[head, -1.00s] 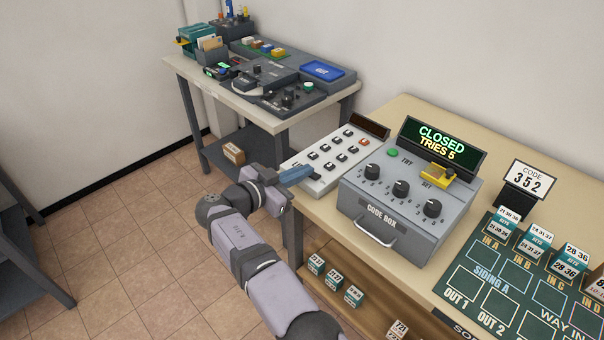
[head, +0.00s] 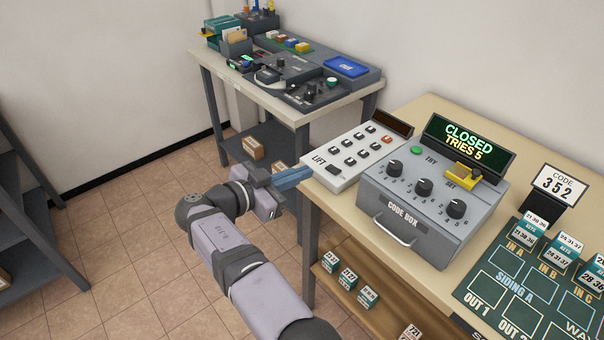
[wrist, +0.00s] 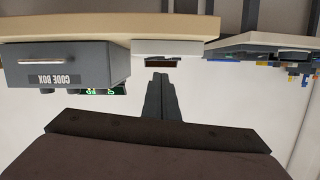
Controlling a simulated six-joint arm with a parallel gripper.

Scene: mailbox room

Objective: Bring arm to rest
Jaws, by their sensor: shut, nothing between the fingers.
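My gripper (head: 292,179) is shut and empty in the head view. Its blue-grey fingers point right, beside the left edge of the wooden table (head: 322,200), near the white keypad box marked LIFT (head: 345,178). My arm reaches up from the bottom of the view and is bent at the wrist. In the wrist view my shut fingers (wrist: 160,80) point at the pale wall, and the scene appears upside down. The code box (wrist: 65,65) shows at the left there. In the head view the code box (head: 405,218) display reads CLOSED, TRIES 5.
A second table (head: 285,108) with a control panel, a blue tray (head: 346,66) and card holders stands behind. A dark board (head: 540,262) with key tags and a code sign 352 (head: 558,188) are at the right. A grey shelf (head: 40,215) stands left. The tiled floor (head: 130,230) between is clear.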

